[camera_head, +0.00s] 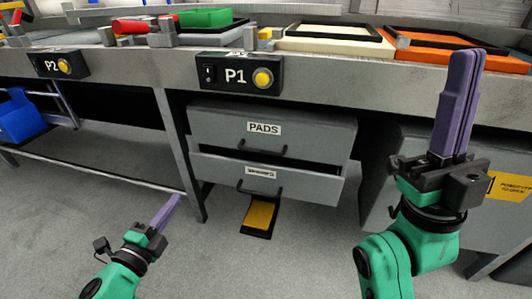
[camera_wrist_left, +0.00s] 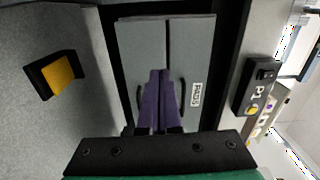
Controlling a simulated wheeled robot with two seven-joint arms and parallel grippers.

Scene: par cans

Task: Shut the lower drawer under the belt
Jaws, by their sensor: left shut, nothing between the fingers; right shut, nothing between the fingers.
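The lower drawer (camera_head: 215,172) is grey, with a black bar handle and a small white label too blurred to read. It stands out a little, with a dark gap along its top edge. The upper drawer (camera_head: 215,125), labelled PADS, is just above it. In the left wrist view, turned sideways, the lower drawer (camera_wrist_left: 139,50) is left of the upper drawer (camera_wrist_left: 193,50). My left gripper (camera_head: 174,203) is shut and empty, in front of the drawers and to their left; its purple fingers (camera_wrist_left: 160,88) hide part of both fronts. My right gripper (camera_head: 464,60) is shut, pointing up at the right.
A yellow foot pedal (camera_head: 259,216) lies on the floor below the drawers. A table leg (camera_head: 180,160) stands just left of them. A P1 switch box (camera_head: 238,76) hangs above. A grey cabinet (camera_head: 385,175) is at the right. The floor in front is clear.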

